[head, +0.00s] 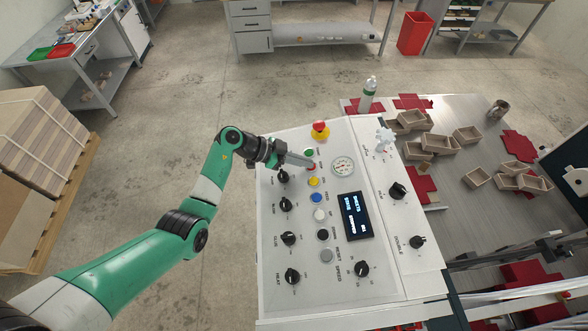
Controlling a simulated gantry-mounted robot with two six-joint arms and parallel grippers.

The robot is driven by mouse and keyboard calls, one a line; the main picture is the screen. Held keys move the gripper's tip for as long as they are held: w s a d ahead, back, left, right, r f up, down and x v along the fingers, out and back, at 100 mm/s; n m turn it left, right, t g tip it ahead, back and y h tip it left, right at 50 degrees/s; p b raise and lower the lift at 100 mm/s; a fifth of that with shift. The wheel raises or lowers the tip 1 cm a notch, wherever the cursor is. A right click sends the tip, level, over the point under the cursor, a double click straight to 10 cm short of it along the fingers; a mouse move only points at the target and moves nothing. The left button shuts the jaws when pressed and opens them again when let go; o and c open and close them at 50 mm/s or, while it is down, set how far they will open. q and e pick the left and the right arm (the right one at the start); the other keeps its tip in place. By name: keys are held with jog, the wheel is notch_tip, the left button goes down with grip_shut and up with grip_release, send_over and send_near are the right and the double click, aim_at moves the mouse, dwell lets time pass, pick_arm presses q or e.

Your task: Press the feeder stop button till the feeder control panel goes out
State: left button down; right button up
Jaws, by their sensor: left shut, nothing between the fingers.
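The control panel (275,268) is a pale tilted board with knobs, a gauge and a column of coloured buttons. Its display (356,216) is lit, with pale text on a dark ground. My left gripper (309,163) is shut and empty, its fingertips at the red button (312,168) near the top of the column. I cannot tell whether they touch or press it. A green button (308,153) is just above, and a yellow button (314,182) just below. The small button labels are too unclear to read surely. My right gripper is out of view.
A red mushroom knob (320,129) on a yellow base stands above the button column. Black knobs (285,204) line the panel's left side. A round gauge (343,167) is right of the buttons. Open brown boxes (467,135) and a bottle (368,92) stand on the table beyond.

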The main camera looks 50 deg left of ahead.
pick_arm(q)
jog(key=shift+s+d+f, duration=0.1)
jog(key=shift+s+f, duration=0.1)
jog(key=shift+f, duration=0.55)
jog(key=shift+r, duration=0.1)
jog(key=shift+r+p, duration=0.3)
jog(key=shift+p, duration=0.2)
notch_tip(320, 180, up, 2)
jog(key=p, duration=0.3)
jog(key=shift+r, duration=0.95)
jog(key=v, duration=1)
jog(key=shift+a+r, duration=0.35)
jog(key=shift+a, duration=0.05)
